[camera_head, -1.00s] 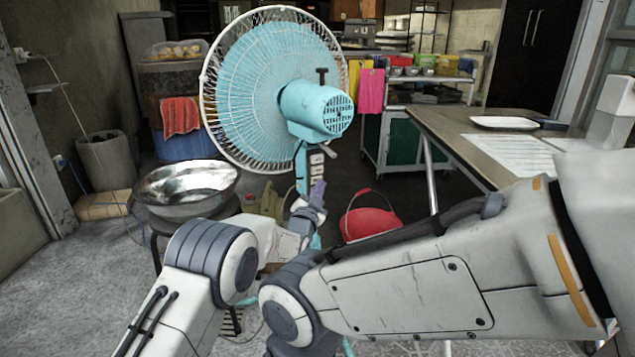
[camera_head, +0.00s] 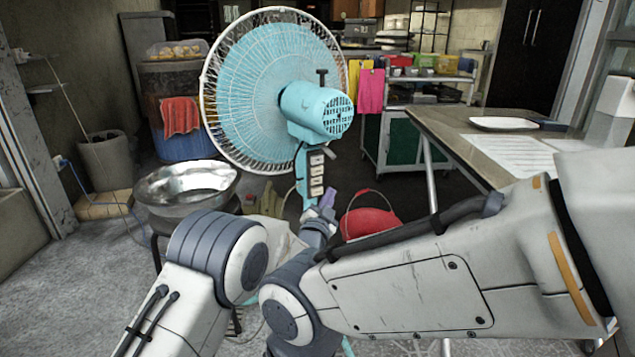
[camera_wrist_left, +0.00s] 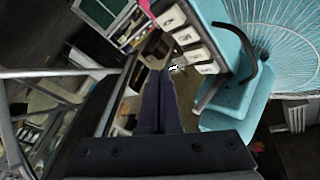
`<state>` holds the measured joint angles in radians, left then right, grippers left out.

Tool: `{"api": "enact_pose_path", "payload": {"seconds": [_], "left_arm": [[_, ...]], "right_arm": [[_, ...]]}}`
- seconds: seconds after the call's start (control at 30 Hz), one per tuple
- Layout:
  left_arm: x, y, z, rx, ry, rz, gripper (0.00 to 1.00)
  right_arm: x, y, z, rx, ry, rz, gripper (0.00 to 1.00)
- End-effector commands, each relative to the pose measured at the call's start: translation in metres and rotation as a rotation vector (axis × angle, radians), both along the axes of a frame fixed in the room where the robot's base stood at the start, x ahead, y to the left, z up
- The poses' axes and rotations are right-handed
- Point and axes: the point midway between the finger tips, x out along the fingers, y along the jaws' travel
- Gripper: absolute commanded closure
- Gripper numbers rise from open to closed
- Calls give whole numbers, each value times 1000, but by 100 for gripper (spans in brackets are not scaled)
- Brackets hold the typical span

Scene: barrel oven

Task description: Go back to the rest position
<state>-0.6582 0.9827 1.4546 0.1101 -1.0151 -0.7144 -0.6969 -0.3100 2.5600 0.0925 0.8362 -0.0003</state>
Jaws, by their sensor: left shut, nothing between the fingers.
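My left gripper (camera_head: 327,199) is in front of the fan's post, just below its button panel. Its dark purple fingers (camera_wrist_left: 159,101) are closed together and hold nothing in the left wrist view. The turquoise fan (camera_head: 315,110) stands upright with its white wire cage. Its panel of several white buttons (camera_head: 316,174) also shows close beyond the fingertips in the left wrist view (camera_wrist_left: 186,38); a small gap seems to lie between. My right arm crosses the lower right of the head view; its gripper is out of sight.
A metal bowl (camera_head: 187,190) sits on a stand at left. A red bucket (camera_head: 371,222) is on the floor right of the fan. A table (camera_head: 462,143) with a white tray (camera_head: 503,123) is at right. Open floor lies at lower left.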

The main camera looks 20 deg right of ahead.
Motion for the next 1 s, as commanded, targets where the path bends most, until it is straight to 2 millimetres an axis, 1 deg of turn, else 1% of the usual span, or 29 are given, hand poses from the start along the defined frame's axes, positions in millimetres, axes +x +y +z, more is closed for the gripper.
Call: {"api": "enact_pose_path", "payload": {"seconds": [0.03,0.1,0.2,0.47,0.53,0.57,0.6,0.67,0.77,0.8,0.87,0.9,0.97,1.0], "left_arm": [[-6,-2,0,2,2,-2,100],[-10,-3,0,1,0,-2,100],[-14,-3,0,2,-1,-1,100],[-14,-3,0,1,-1,0,100],[-13,0,0,2,7,2,100],[-12,3,1,3,18,7,100],[-9,12,0,8,45,14,100],[-2,33,-2,16,111,35,100],[3,92,-10,31,293,98,100],[1,120,-16,35,385,131,100],[-10,165,-25,33,523,187,100],[-20,193,-32,28,614,228,100],[-41,233,-43,17,744,291,100],[-58,258,-49,7,827,335,100]], "right_arm": [[0,0,1,0,0,0,14],[0,0,1,0,0,0,14],[0,0,1,0,0,0,14],[0,0,1,0,0,0,14],[0,0,1,0,0,0,14],[0,0,1,0,0,0,14],[0,0,1,0,0,0,14],[0,0,2,0,0,0,14],[0,0,2,0,0,0,14],[0,0,1,0,0,0,14],[0,0,1,0,0,0,14],[0,0,1,0,0,0,14],[0,0,1,0,0,0,14],[0,0,1,0,0,0,14]]}}
